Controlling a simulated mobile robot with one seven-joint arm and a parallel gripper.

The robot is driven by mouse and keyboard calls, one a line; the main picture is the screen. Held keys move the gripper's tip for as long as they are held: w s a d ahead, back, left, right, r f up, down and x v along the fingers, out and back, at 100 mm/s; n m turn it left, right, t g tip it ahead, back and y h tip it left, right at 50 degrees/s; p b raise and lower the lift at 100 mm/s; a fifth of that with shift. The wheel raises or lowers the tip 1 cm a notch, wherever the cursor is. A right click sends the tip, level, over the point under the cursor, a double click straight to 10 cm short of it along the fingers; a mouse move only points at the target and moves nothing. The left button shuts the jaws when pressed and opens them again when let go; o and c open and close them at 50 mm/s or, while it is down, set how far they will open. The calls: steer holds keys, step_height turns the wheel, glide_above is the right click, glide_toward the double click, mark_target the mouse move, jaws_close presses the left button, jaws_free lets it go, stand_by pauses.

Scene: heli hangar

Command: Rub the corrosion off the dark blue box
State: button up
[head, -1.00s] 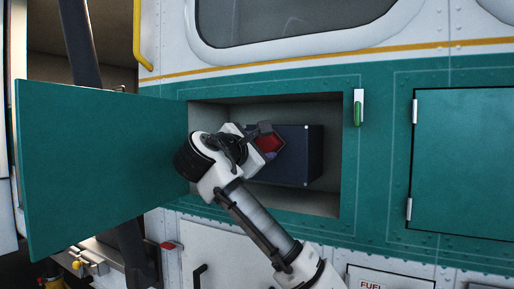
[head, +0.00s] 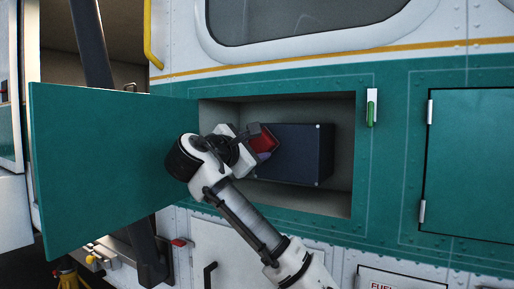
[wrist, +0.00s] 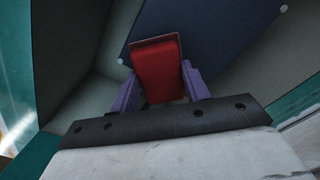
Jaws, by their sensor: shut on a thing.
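The dark blue box (head: 297,152) sits inside the open compartment of the teal hull; its front face also shows in the wrist view (wrist: 215,40). I cannot make out corrosion on the parts of it that show. My gripper (head: 259,150) is in front of the left part of the box. In the wrist view, my gripper (wrist: 165,85) has its purple fingers shut on a red block (wrist: 158,68), which also shows in the head view (head: 266,140). The red block is at or close to the box's face; I cannot tell whether it touches. My wrist hides the box's left end.
The compartment (head: 335,190) has bare grey walls and free room to the right of the box. Its teal door (head: 110,165) stands open at the left, close to my arm. A closed teal hatch (head: 475,160) is farther right.

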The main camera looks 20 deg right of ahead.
steer(key=shift+b+v, duration=0.65)
steer(key=shift+v, duration=1.85)
steer(key=shift+r, duration=0.15)
steer(key=b+v, duration=0.1)
steer(key=v, duration=0.2)
steer(key=shift+d, duration=0.1)
